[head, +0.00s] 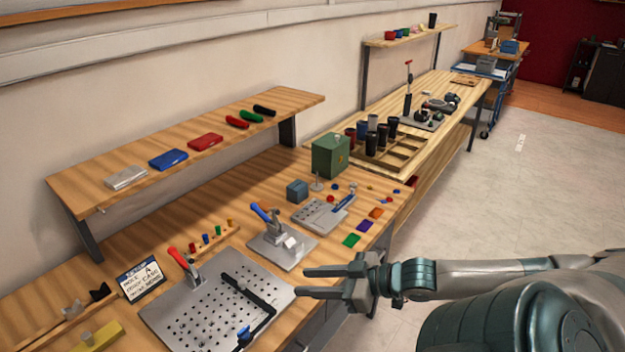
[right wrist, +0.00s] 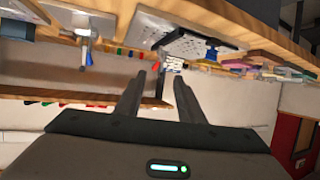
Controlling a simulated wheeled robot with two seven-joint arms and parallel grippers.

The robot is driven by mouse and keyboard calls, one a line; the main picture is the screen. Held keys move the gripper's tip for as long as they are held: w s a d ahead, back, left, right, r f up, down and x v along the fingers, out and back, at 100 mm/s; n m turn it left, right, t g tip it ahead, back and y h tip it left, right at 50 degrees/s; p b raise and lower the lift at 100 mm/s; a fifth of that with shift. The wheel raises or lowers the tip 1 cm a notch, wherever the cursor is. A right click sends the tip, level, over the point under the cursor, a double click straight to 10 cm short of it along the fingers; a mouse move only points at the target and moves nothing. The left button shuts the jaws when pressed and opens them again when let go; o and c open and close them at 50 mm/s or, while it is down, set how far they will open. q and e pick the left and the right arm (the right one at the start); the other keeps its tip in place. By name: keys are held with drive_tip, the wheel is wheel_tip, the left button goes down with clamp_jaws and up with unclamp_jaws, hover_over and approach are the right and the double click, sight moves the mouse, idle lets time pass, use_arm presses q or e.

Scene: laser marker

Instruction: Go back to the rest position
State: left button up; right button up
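My right gripper (head: 302,282) reaches in from the right in the head view, beside the front edge of the wooden workbench (head: 345,255). Its two fingers are apart with nothing between them. In the right wrist view the gripper (right wrist: 160,75) also shows spread, empty fingers, with the bench seen tilted beyond them. My left gripper is not in view.
A perforated metal plate (head: 195,310) lies near the gripper on the bench. A toggle-clamp fixture (head: 270,245) and green box (head: 330,157) stand farther back. A raised shelf (head: 90,180) runs along the wall. Open floor (head: 520,190) lies right.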

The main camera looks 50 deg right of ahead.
idle(0.7)
